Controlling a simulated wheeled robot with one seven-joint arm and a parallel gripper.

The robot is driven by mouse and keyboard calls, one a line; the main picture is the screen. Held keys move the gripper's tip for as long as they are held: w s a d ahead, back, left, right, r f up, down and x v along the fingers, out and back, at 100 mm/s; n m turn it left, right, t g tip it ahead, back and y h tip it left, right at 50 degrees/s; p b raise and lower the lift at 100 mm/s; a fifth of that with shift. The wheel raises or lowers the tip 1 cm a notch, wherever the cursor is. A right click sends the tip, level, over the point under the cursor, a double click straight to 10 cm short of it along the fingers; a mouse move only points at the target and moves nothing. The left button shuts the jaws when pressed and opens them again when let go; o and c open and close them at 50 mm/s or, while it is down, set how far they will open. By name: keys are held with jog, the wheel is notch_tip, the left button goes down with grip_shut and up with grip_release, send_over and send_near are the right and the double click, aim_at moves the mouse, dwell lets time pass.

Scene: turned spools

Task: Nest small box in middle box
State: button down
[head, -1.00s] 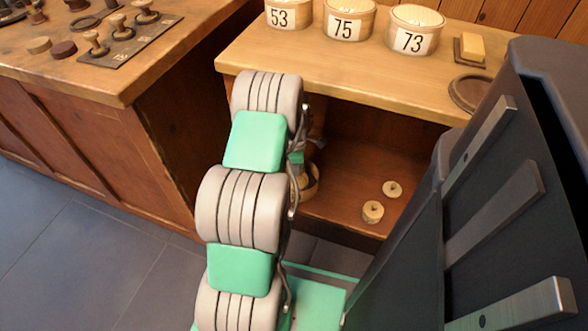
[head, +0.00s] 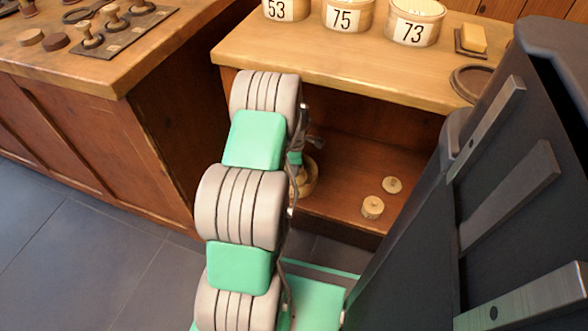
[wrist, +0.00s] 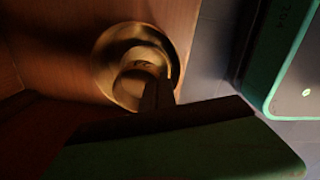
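In the wrist view a round, open wooden box (wrist: 104,62) stands on the shelf board. A smaller round box (wrist: 138,72) shows inside its rim; whether it rests on the bottom is not clear. My gripper (wrist: 158,94) has its dark fingertips at the near right side of the smaller box, overlapping its wall. The fingers look close together, but shadow hides whether they pinch it. In the head view the larger box (head: 309,178) is partly hidden behind my arm, inside the lower shelf. Two small round wooden pieces with knobs, a farther one (head: 392,184) and a nearer one (head: 372,207), lie to its right.
The bench top (head: 330,60) overhangs the shelf and carries numbered tubs (head: 342,14), a yellow block (head: 473,38) and a dark ring (head: 470,84). A second bench (head: 100,75) with knobbed pieces stands left. The shelf floor (head: 335,195) has free room around the small pieces.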

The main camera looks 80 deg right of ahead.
dwell(0.4)
jog(key=shift+f+b, duration=0.8)
jog(key=shift+f, duration=0.3)
jog(key=shift+f, duration=0.15)
jog(key=shift+f+b, duration=0.55)
jog(key=shift+f, duration=0.25)
jog(key=shift+f, duration=0.2)
jog(key=c, duration=2.1)
grip_release()
jog(key=shift+c, duration=0.2)
jog(key=o, duration=0.5)
jog(key=shift+o, duration=0.4)
jog(key=o, duration=0.4)
jog(key=shift+c, duration=0.2)
